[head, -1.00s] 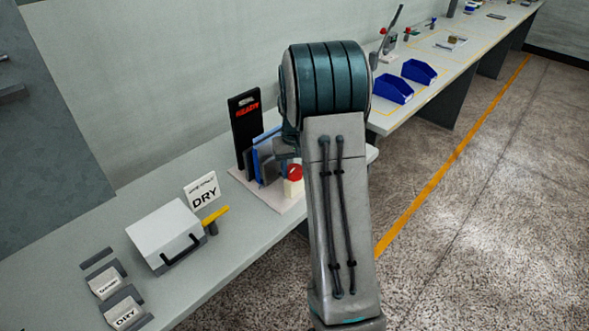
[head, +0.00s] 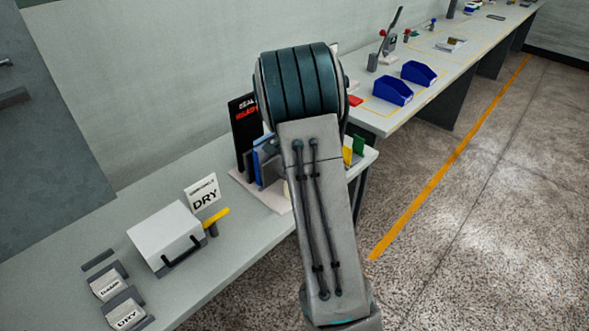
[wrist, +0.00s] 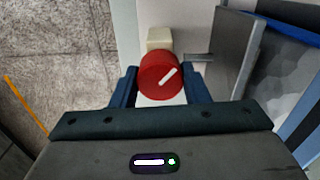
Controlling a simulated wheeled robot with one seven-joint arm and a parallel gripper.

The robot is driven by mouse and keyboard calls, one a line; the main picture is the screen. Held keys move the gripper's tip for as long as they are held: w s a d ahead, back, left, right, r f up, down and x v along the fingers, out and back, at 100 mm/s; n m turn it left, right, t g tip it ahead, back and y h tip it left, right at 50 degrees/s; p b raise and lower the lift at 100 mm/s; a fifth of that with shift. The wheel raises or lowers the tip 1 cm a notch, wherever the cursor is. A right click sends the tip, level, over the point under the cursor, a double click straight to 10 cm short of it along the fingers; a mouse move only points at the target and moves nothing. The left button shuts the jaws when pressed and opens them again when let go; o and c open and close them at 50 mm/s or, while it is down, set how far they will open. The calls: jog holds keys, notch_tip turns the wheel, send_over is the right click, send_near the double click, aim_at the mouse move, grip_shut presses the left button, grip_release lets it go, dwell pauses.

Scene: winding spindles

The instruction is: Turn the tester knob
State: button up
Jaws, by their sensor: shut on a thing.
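The red tester knob (wrist: 157,72) shows in the wrist view as a round cap with a white line slanting up to the right. It is in front of a cream block (wrist: 159,38). My gripper (wrist: 160,88) has one blue finger on each side of the knob and is shut on it. In the head view my arm hides the knob and my gripper. The tester's black panel (head: 245,138) with red lettering stands just left of my arm, partly covered by it.
A grey plate (wrist: 234,55) stands close to the right finger. On the bench, a white box (head: 166,237) with a black handle, a yellow lever (head: 216,220) and a DRY sign (head: 203,194) stand to the left. Blue bins (head: 392,90) are on the far bench.

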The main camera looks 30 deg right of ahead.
jog(key=m+p, duration=0.1)
jog(key=m, duration=0.2)
jog(key=shift+r+m, duration=0.15)
jog(key=shift+m, duration=0.25)
jog(key=m+p, duration=0.1)
jog(key=m, duration=0.2)
jog(key=shift+m, duration=0.3)
jog(key=m+p, duration=0.3)
jog(key=m, duration=0.3)
jog(key=shift+p, duration=0.4)
jog(key=m+p, duration=0.4)
jog(key=m, duration=0.3)
jog(key=shift+m+p, duration=0.3)
jog(key=shift+p, duration=0.05)
jog(key=m+p, duration=0.2)
jog(key=m, duration=0.2)
jog(key=shift+p, duration=0.35)
jog(key=shift+w+m+p, duration=0.1)
jog(key=shift+m+p, duration=0.55)
jog(key=shift+m, duration=0.55)
jog(key=o, duration=1)
jog(key=shift+c, duration=0.2)
